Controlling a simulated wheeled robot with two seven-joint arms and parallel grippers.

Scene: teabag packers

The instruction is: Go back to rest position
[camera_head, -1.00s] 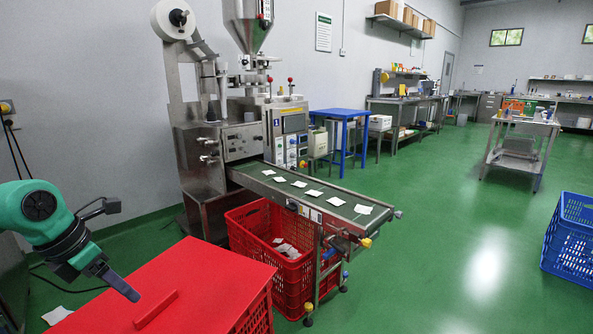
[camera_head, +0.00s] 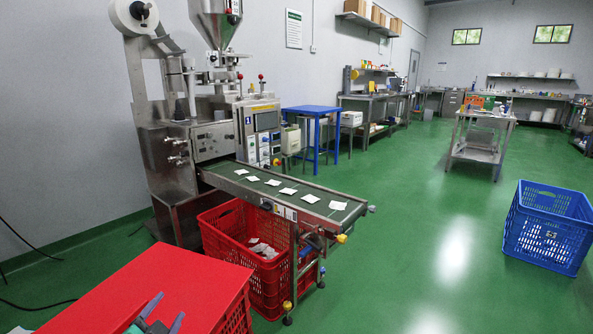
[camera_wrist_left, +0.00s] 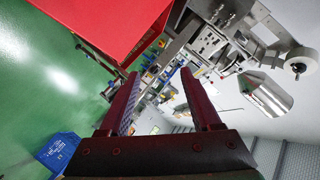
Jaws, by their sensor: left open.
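My left gripper (camera_head: 161,312) shows at the bottom edge of the head view, low in front of the red box (camera_head: 150,285) with a flat red top. Its two fingers are apart with nothing between them. In the left wrist view the gripper (camera_wrist_left: 165,98) is also open and empty, with both dark fingers spread. The red box (camera_wrist_left: 95,18) fills the top left of that view, apart from the fingers. My right gripper is not in view.
The packing machine (camera_head: 200,150) has a conveyor (camera_head: 262,182) carrying several white teabags. A red crate (camera_head: 275,285) with teabags stands under it. A blue crate (camera_head: 550,228) stands on the right. A blue table (camera_head: 312,110) is behind. The green floor in the middle is clear.

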